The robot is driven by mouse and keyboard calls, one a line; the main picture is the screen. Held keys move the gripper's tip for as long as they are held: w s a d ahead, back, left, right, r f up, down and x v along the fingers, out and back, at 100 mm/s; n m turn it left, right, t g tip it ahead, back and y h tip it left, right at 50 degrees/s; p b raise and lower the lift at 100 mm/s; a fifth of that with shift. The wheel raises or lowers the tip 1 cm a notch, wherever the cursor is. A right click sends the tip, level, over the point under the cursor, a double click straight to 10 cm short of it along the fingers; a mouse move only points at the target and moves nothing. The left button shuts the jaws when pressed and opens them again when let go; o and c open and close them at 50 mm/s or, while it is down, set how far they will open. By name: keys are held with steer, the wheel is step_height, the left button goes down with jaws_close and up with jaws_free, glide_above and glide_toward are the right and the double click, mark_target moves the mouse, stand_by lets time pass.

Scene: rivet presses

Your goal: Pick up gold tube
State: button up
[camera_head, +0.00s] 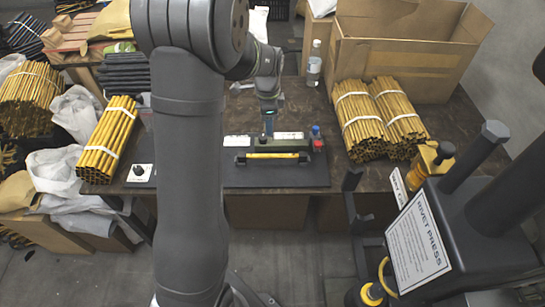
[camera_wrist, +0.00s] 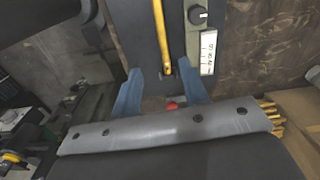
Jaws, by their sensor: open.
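A single gold tube (camera_head: 272,155) lies level, left to right, on a dark holder at the middle of the work table. In the wrist view the gold tube (camera_wrist: 160,35) runs down from the top edge, and its near end shows between my blue fingertips. My gripper (camera_head: 268,130) is just behind the tube in the head view, pointing down. In the wrist view my gripper (camera_wrist: 160,68) has its fingers spread with nothing held. I cannot tell how far the fingertips are above the tube.
Bundled gold tubes lie at the left (camera_head: 106,140) and right (camera_head: 380,118). A rivet press (camera_head: 450,230) fills the front right. A cardboard box (camera_head: 395,60) and a bottle (camera_head: 314,65) stand at the back.

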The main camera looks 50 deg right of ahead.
steer(key=m, duration=0.1)
glide_toward(272, 156)
steer(key=f, duration=0.3)
steer(key=w+f, duration=0.1)
steer(key=f, duration=0.1)
steer(key=shift+a, duration=0.3)
steer(key=f, duration=0.3)
steer(key=d+f, duration=0.1)
steer(key=shift+s+f, duration=0.25)
steer(key=shift+s, duration=0.15)
steer(key=shift+f, duration=0.55)
steer(key=shift+c, duration=0.4)
jaws_close()
